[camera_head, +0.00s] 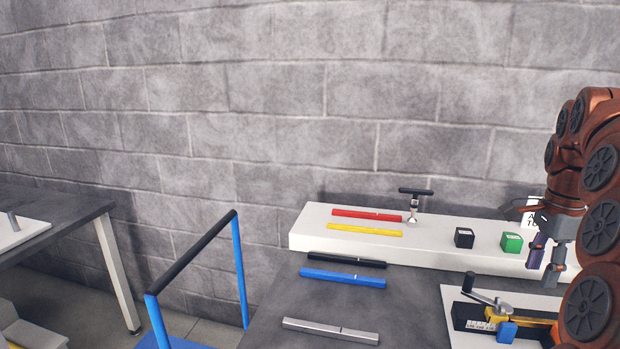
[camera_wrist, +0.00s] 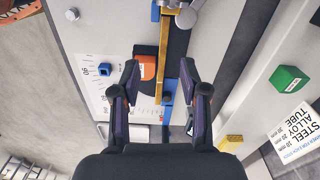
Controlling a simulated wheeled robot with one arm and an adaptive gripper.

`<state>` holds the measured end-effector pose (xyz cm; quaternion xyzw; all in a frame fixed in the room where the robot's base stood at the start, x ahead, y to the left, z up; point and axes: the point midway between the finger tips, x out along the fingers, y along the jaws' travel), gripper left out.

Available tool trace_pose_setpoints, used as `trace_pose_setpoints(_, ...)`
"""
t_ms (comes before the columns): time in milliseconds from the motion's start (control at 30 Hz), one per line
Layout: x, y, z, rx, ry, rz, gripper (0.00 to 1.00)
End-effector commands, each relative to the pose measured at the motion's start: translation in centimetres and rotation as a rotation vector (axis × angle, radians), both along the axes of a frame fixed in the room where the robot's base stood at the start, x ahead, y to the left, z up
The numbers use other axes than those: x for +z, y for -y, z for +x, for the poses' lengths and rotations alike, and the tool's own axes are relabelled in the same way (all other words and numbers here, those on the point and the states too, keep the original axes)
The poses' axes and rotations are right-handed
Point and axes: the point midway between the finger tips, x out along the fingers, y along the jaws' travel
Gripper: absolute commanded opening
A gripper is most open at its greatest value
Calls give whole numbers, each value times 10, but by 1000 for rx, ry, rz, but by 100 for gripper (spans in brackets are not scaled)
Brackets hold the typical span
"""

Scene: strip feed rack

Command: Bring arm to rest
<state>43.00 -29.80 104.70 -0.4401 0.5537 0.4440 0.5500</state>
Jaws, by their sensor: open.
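My arm shows at the right edge of the head view, with my gripper (camera_head: 546,262) pointing down above the right end of the bench. In the wrist view my gripper (camera_wrist: 159,76) has its two fingers spread wide. A yellow bar (camera_wrist: 161,62) of the device below shows between the fingers. Nothing is held in the fingers. I cannot tell the exact height of the fingertips above the device.
A cranked device (camera_head: 483,320) sits on a white plate below. A white ledge (camera_head: 345,246) bears red (camera_head: 367,214) and yellow (camera_head: 364,230) strips, a black cube (camera_head: 464,238) and a green cube (camera_head: 511,242). Black, blue and grey strips lie on the dark bench (camera_head: 420,290).

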Motion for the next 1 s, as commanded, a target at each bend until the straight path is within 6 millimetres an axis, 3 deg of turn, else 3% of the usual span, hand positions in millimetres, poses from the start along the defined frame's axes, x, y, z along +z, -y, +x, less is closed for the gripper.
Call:
trace_pose_setpoints(233,11,-59,-4,270,-8,8,44)
trace_pose_setpoints(467,13,-134,-26,625,-27,27,44)
trace_pose_setpoints(700,6,-201,-69,977,-50,46,44)
trace_pose_setpoints(1000,-13,-261,-141,1374,-79,84,44)
